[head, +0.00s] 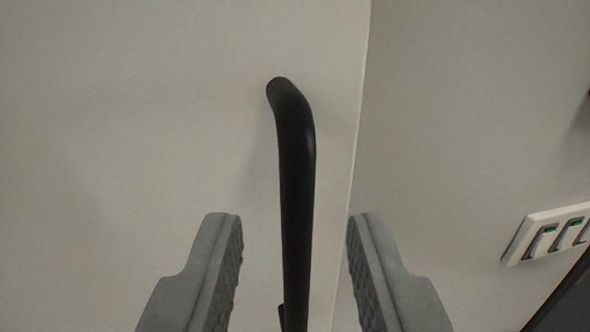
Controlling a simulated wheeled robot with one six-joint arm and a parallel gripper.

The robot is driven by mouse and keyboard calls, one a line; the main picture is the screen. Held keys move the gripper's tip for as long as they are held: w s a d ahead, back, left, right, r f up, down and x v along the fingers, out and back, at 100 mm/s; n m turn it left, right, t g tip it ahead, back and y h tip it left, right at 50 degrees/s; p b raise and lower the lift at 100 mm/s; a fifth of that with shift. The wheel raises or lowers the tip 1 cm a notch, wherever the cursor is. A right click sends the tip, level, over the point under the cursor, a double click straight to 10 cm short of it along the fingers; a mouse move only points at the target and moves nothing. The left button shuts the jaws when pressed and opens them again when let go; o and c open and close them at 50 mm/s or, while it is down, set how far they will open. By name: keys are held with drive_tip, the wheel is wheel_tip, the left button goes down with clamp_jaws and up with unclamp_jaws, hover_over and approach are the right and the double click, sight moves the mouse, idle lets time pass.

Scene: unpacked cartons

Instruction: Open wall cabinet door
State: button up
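The wall cabinet door (130,120) is a plain pale panel that fills the left part of the head view. A black bar handle (297,170) stands out from it near its right edge and runs upright, bending in to the panel at its top end. My gripper (295,225) is open, with one grey ridged finger on each side of the handle and a visible gap between each finger and the bar. The lower end of the handle is cut off or hidden at the bottom of the picture.
Right of the door's edge is a plain grey wall-like surface (460,120). A white switch plate (552,232) with several switches sits on it at the right. A dark edge (565,300) shows at the lower right corner.

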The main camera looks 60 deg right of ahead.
drive_tip(key=shift+x, duration=0.95)
clamp_jaws()
